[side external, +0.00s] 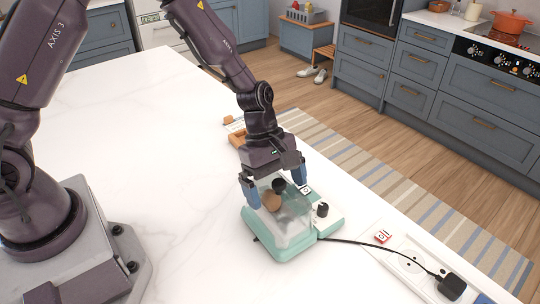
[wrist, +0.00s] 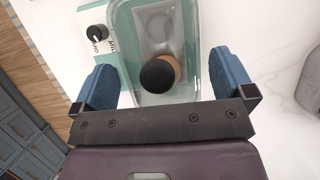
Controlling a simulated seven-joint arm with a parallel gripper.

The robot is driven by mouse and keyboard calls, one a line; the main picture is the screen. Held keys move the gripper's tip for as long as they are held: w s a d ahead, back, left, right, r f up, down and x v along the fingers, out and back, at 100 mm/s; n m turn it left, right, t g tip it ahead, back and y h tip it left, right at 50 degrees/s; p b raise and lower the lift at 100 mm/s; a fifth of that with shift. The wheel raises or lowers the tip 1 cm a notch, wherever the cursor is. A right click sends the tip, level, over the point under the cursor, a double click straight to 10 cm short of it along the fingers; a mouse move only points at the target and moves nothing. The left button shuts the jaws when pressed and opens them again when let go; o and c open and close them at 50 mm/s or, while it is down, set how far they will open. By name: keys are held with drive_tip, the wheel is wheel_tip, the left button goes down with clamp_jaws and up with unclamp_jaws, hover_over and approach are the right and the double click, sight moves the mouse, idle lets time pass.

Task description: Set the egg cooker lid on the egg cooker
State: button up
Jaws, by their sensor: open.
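The egg cooker (side external: 270,245) is a mint-green appliance with a black dial, standing upright on the white counter. The clear egg cooker lid (side external: 293,222) is over its left part and appears to rest on it; whether the rim is fully seated I cannot tell. The lid's black knob shows in the wrist view (wrist: 157,76). A brown rounded thing (side external: 271,202), perhaps an egg, shows by the knob. My gripper (side external: 277,194) is open above the lid, blue fingers either side of the knob and apart from it. The wrist view shows the same gap (wrist: 161,68).
A black cable runs from the cooker to a black plug (side external: 452,287) in a white socket panel (side external: 408,262) at the right. A small red switch (side external: 382,237) lies near it. A wooden item (side external: 237,138) is behind my gripper.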

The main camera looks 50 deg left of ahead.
drive_tip(key=v, duration=1.1)
drive_tip(key=s+a+r+m+t+y, duration=0.2)
drive_tip(key=s+a+r+m+t, duration=0.1)
drive_tip(key=s+r+m, duration=0.4)
drive_tip(key=s+a+r+m+t+y, duration=0.2)
drive_tip(key=s+a+r+m, duration=0.1)
drive_tip(key=s+r+m, duration=0.4)
drive_tip(key=s+m, duration=0.3)
drive_tip(key=shift+s+a+r+t, duration=0.15)
drive_tip(key=shift+s+a+t, duration=0.15)
drive_tip(key=shift+a+t, duration=0.1)
drive_tip(key=shift+c, duration=0.5)
